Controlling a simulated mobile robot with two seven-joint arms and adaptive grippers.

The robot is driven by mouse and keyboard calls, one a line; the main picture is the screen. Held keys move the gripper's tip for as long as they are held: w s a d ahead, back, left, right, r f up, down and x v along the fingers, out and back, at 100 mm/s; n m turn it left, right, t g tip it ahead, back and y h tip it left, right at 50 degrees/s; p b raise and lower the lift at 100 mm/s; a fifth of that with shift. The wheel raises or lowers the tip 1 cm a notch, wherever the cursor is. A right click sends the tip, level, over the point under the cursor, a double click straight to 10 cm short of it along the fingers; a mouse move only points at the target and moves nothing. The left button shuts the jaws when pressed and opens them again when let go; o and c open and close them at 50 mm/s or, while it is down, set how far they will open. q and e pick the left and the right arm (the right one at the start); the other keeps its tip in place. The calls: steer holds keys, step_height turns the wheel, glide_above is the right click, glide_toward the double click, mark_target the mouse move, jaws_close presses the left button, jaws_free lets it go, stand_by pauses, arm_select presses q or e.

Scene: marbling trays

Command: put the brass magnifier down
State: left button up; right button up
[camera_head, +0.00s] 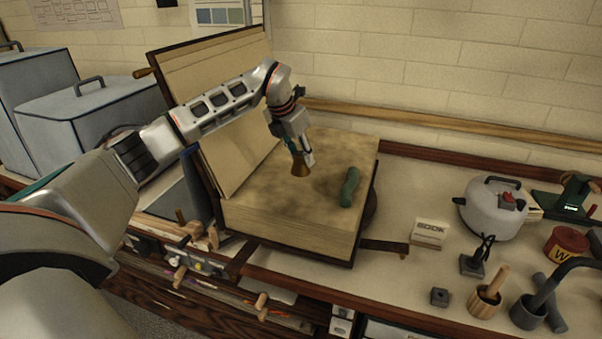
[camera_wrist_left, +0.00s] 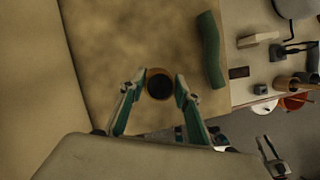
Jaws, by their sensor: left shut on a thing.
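My left gripper (camera_head: 301,160) is shut on the brass magnifier (camera_head: 299,168), a small brass piece tapering toward its top. In the left wrist view the magnifier (camera_wrist_left: 159,84) shows from above as a dark round opening with a brass rim, between the fingertips (camera_wrist_left: 160,91). It is over the mottled tan page of a huge open book (camera_head: 255,205); I cannot tell whether it touches the page. A grey pronged part (camera_wrist_left: 273,158) at the lower right of the left wrist view looks like my right gripper; its opening is unclear.
A dark green wavy roll (camera_head: 349,187) lies on the page, right of the magnifier. The book's raised left side (camera_head: 205,75) leans up beside my arm. Right of the book are a small sign (camera_head: 428,233), a pale pot (camera_head: 493,212) and several tools. The near page is clear.

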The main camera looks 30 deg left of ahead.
mark_target(301, 173)
arm_select(q)
steer(key=shift+f, duration=3.1)
steer(key=shift+f, duration=0.1)
steer(key=o, duration=1.2)
